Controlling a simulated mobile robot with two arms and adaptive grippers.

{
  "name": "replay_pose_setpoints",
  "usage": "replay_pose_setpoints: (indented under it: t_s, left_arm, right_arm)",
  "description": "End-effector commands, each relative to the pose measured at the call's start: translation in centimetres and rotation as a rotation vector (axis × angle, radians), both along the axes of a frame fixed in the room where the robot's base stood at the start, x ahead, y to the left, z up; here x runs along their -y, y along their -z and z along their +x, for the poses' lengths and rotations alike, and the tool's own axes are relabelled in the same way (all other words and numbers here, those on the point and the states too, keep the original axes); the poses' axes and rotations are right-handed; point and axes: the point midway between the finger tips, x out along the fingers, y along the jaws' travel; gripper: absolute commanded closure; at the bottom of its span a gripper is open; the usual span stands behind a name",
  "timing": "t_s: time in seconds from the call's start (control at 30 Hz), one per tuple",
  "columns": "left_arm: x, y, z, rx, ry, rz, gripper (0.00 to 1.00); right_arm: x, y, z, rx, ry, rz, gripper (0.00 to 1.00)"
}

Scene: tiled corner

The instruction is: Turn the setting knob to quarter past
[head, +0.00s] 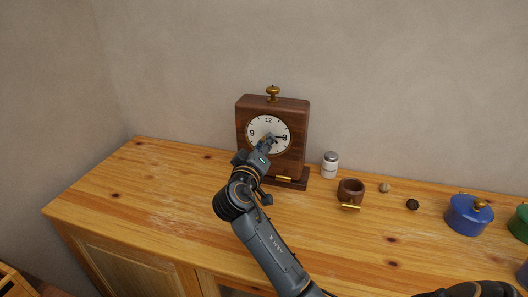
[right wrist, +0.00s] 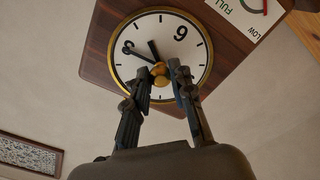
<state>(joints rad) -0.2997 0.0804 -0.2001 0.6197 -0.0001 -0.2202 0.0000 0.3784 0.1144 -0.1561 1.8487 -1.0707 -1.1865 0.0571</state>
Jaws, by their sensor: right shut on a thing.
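The brown wooden clock (head: 300,120) stands upright on the cabinet top, its white dial (head: 258,122) facing me. The right wrist view shows the dial (right wrist: 143,30) turned about upside down, with a long and a short black hand. The gold setting knob (right wrist: 160,70) sits at the dial's centre. My right gripper (head: 270,141) is at the dial, its fingers (right wrist: 161,72) on either side of the knob and shut on it. It hides part of the dial in the head view. My left gripper is not in view.
The wooden top (head: 140,190) left of the clock is clear. Walls rise behind and left.

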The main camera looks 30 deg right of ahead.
Motion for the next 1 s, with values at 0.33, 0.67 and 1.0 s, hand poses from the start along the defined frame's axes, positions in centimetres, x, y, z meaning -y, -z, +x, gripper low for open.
replay_pose_setpoints:
  t_s: [0.33, 0.67, 1.0]
  left_arm:
    - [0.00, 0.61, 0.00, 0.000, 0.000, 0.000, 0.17]
    - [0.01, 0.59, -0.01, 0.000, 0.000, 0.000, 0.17]
    - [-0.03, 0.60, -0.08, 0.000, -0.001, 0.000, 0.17]
  right_arm:
    - [-0.02, 0.07, 0.01, 0.031, -0.001, 0.029, 1.00]
    - [-0.02, 0.04, 0.01, 0.030, -0.001, 0.028, 0.67]
    - [-0.05, 0.02, 0.01, 0.031, -0.001, 0.027, 0.54]
